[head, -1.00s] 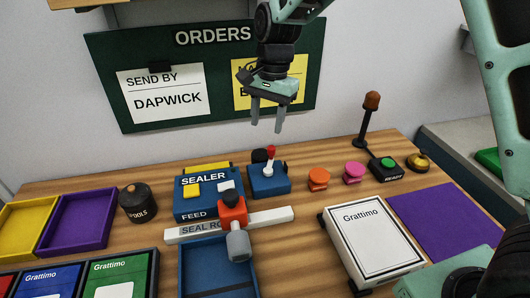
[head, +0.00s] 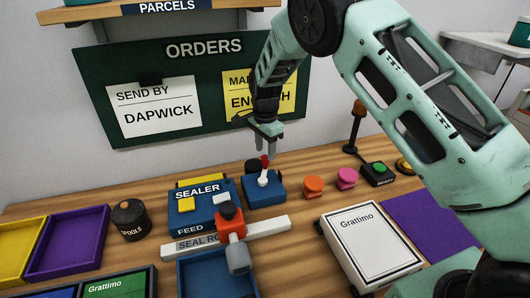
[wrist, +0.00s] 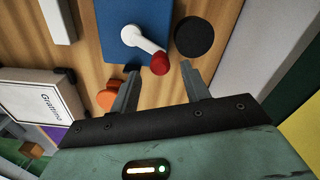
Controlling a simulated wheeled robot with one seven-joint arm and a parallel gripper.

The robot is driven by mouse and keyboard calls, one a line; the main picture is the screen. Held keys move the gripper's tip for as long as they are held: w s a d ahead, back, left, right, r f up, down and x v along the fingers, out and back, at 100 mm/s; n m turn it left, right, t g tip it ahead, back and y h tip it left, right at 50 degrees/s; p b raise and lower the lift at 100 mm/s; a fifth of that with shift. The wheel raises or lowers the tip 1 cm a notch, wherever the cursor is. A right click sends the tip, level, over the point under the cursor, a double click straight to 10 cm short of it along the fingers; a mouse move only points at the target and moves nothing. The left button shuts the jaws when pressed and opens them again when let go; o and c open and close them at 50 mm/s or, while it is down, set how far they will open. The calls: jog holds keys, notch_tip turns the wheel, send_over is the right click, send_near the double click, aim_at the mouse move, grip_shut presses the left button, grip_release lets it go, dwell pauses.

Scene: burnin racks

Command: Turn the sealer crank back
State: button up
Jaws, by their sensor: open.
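The sealer (head: 198,205) is a blue box with yellow and white blocks on top, in the middle of the table. Beside it on the right, a smaller blue box (head: 279,190) bears the crank (head: 263,179), a white arm with a red knob. In the wrist view the crank arm (wrist: 143,38) ends in the red knob (wrist: 160,64), which lies near the gap between my fingers. My gripper (head: 266,147) is open and points down just above the red knob. Whether a finger touches the knob cannot be told.
A black round thing (wrist: 194,37) stands close to the crank. An orange knob (head: 313,186) and a pink knob (head: 346,178) stand to the right. A white Grattimo box (head: 370,243) lies at the front right. The orders board (head: 205,75) hangs behind.

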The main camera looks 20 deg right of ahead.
aim_at(264, 170)
jog(key=shift+f, duration=1.35)
jog(key=c, duration=1)
